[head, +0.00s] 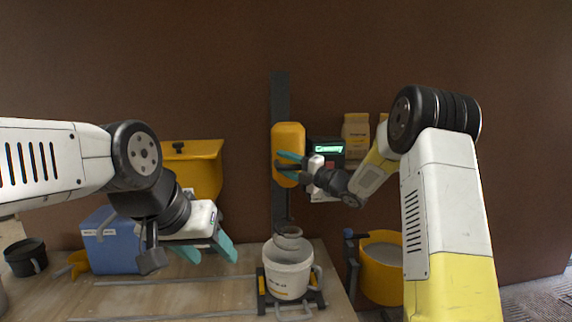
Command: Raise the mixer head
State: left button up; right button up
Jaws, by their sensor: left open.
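The orange mixer head (288,138) sits on a dark upright column (280,95) against the brown wall. A shaft runs down from it to a grey collar-like part (288,238) at the mouth of a white bucket (288,278). My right gripper (288,166) is at the lower part of the mixer head, its teal fingers apart and overlapping it in the picture. I cannot tell whether they hold part of it. My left gripper (212,252) is open and empty, low over the bench, left of the bucket.
A blue box (110,245) and a dark pot (25,258) stand on the bench (180,297) at left. A yellow hopper (195,165) is behind my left arm. A panel with a green display (328,149) is right of the mixer head. A yellow bucket (381,280) stands at right.

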aim_at(297, 168)
jog(key=v, duration=0.7)
jog(key=shift+s+d, duration=0.2)
jog(key=shift+d, duration=0.15)
